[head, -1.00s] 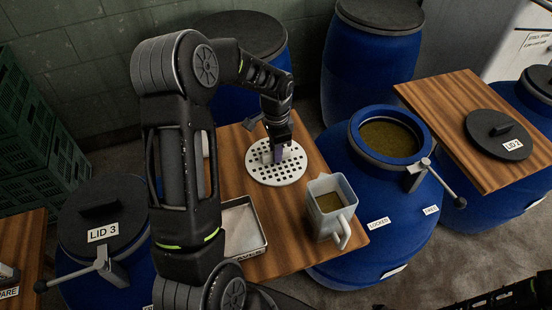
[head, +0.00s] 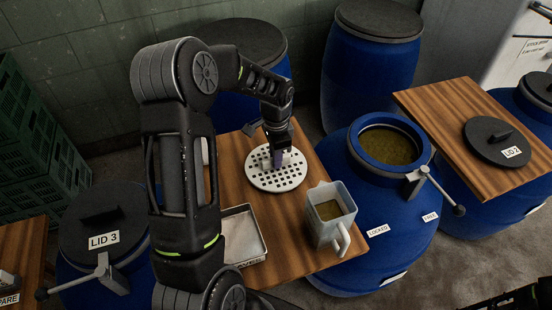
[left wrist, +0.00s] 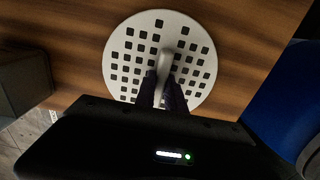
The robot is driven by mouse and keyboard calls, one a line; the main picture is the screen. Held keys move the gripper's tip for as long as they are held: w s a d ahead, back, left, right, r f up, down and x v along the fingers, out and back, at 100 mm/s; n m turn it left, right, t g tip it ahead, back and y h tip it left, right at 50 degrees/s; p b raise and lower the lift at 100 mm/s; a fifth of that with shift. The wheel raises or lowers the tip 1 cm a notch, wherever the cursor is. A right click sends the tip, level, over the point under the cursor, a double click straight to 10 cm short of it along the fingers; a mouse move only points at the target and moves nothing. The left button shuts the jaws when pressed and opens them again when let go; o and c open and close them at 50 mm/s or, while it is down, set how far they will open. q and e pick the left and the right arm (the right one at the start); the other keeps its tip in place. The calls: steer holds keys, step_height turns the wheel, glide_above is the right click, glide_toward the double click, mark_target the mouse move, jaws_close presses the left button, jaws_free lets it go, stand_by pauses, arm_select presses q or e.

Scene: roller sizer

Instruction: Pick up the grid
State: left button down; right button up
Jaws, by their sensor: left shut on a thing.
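The grid (head: 274,180) is a round white plate with square holes and an upright handle in its middle. It is over the wooden table near its back in the head view; I cannot tell whether it touches the wood. In the left wrist view the grid (left wrist: 126,62) fills the upper middle, with the pale handle (left wrist: 164,66) between the fingers. My left gripper (head: 278,160) points down from above and is shut on the handle; it also shows in the left wrist view (left wrist: 162,92). My right gripper is not clearly in view.
A grey jug (head: 322,231) with brownish contents stands in front of the grid. A metal tray (head: 240,238) lies front left. An open blue barrel (head: 362,208) stands to the right, beside a wooden board (head: 446,128) bearing LID 2 (head: 498,141). LID 3 (head: 103,217) is at left.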

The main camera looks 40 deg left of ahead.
arm_select(q)
step_height(320, 180, up, 6)
steer(key=p, duration=0.3)
steer(key=shift+r, duration=1.85)
